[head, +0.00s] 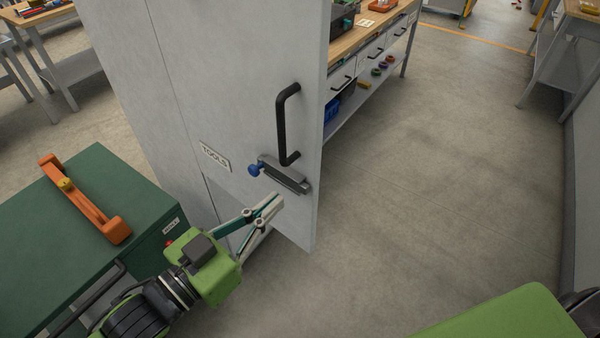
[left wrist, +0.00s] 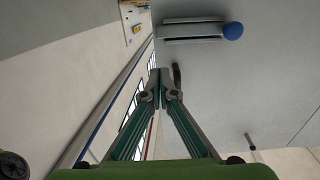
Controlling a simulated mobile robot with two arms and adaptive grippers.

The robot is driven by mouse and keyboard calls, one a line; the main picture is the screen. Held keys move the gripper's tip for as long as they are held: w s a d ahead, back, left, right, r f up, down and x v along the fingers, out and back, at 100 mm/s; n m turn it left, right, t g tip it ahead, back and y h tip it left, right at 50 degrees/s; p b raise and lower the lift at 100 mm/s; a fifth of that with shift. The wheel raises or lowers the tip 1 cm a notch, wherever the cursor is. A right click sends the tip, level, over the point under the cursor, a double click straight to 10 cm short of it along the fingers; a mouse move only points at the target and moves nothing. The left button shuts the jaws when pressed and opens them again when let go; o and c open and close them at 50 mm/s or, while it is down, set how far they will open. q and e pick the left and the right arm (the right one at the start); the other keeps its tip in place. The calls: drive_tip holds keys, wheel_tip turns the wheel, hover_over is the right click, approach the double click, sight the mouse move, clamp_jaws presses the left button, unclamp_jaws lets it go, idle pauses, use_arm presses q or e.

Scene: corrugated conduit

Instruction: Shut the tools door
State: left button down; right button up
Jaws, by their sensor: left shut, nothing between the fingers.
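The tools door (head: 240,80) is a tall light-grey panel with a TOOLS label (head: 215,157). It has a black bar handle (head: 283,125) and a grey latch bar with a blue knob (head: 285,177). Its right edge stands free over the floor; I cannot tell its exact opening angle. My left gripper (head: 272,206) is shut and empty, with its fingertips just below the latch in the head view. In the left wrist view the shut fingertips (left wrist: 160,88) point toward the door face (left wrist: 240,80), with the latch (left wrist: 190,31) beyond them. Whether they touch the door is unclear. My right gripper is not in view.
A green cabinet (head: 90,205) with an orange-handled tool (head: 85,200) on top stands at the left. A workbench (head: 370,40) with drawers and a lower shelf stands behind the door. The concrete floor (head: 430,160) to the right is clear.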

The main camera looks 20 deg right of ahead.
sight(310, 170)
use_arm(q)
drive_tip(key=p+x, duration=0.2)
drive_tip(key=x, duration=0.5)
drive_tip(key=shift+w+d, duration=0.2)
drive_tip(key=shift+d, duration=0.25)
drive_tip(key=shift+w, duration=0.1)
